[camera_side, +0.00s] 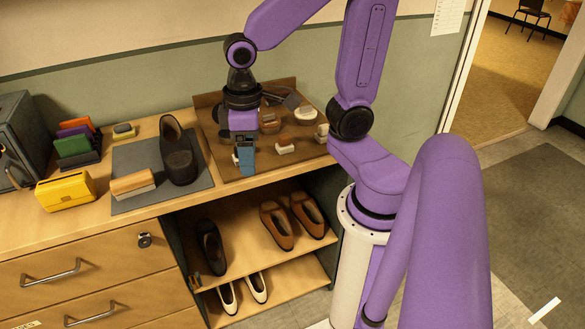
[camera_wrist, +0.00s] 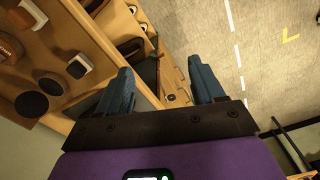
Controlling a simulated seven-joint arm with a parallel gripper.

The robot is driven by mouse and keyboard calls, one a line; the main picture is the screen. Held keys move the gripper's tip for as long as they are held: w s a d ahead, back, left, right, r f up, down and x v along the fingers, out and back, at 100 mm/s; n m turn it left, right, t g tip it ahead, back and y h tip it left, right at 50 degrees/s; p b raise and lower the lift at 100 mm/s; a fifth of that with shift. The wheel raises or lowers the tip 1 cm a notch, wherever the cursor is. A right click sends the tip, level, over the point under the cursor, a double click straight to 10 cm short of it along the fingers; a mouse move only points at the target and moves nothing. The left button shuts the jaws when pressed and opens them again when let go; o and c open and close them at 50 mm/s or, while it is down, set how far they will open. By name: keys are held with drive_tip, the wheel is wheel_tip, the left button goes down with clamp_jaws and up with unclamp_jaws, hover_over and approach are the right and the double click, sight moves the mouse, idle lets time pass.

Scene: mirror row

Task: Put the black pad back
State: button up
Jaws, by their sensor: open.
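My gripper (camera_side: 244,160) hangs over the front of the brown tray (camera_side: 228,172), with its blue fingers pointing down. In the wrist view my gripper (camera_wrist: 162,85) has its fingers wide apart with nothing between them. I cannot tell for sure which thing is the black pad. A round black piece (camera_wrist: 31,104) lies on the tray at the left of the wrist view, apart from my fingers. A dark flat piece (camera_side: 291,101) shows at the back of the tray in the side view. My gripper hides part of the tray.
A grey mat (camera_side: 128,152) holds a dark shoe (camera_side: 178,152) and a brush (camera_side: 133,184). Left are a yellow box (camera_side: 66,190) and several coloured pads, including a green one (camera_side: 73,146). White-based blocks (camera_side: 284,146) stand on the tray. Shoes (camera_side: 277,226) fill the shelves below.

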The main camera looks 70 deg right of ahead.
drive_tip(key=s+a+n, duration=0.2)
drive_tip(key=s+n, duration=0.5)
drive_tip(key=s, duration=0.3)
drive_tip(key=shift+s, duration=0.15)
